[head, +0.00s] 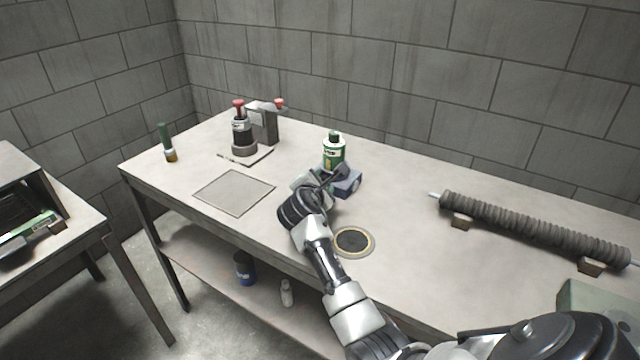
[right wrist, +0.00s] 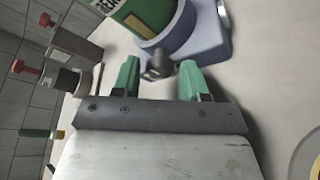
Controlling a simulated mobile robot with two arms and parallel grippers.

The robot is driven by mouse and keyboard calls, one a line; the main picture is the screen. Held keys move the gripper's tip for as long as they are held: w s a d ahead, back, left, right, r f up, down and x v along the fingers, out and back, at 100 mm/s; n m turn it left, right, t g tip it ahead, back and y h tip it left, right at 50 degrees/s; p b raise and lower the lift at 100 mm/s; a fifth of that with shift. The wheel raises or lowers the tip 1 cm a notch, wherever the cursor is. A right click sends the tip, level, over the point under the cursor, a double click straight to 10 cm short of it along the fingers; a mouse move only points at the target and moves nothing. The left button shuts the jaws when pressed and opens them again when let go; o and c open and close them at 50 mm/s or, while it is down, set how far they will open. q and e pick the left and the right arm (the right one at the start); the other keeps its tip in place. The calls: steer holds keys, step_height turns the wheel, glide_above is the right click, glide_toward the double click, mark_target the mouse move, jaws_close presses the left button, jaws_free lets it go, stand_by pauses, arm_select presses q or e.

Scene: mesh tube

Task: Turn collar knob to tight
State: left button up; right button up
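A green and white canister (head: 334,153) stands upright in a blue-grey collar block (head: 349,184) on the middle of the bench. In the right wrist view, the collar (right wrist: 203,40) wraps the green canister (right wrist: 140,14). A dark collar knob (right wrist: 157,65) sticks out of it toward my gripper. My right gripper (right wrist: 159,78) is open, with its green fingertips on either side of the knob. A gap shows on the left; contact on the right cannot be told. In the head view, my right gripper (head: 324,179) is beside the collar and hides the knob.
A press-like stand with red knobs (head: 240,125) is at the back left, near a green-handled tool (head: 166,142). A flat grey plate (head: 234,192) and a round disc (head: 353,242) lie near the front. A ribbed tube (head: 530,226) rests on blocks at right.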

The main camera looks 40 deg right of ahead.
steer(key=c, duration=0.7)
steer(key=shift+o, duration=0.2)
steer(key=shift+m+t, duration=0.3)
steer(key=shift+m, duration=0.3)
steer(key=o, duration=0.9)
steer(key=p+v, duration=0.1)
steer(key=v, duration=0.9)
steer(key=shift+s+a, duration=0.25)
steer(key=shift+a, duration=0.05)
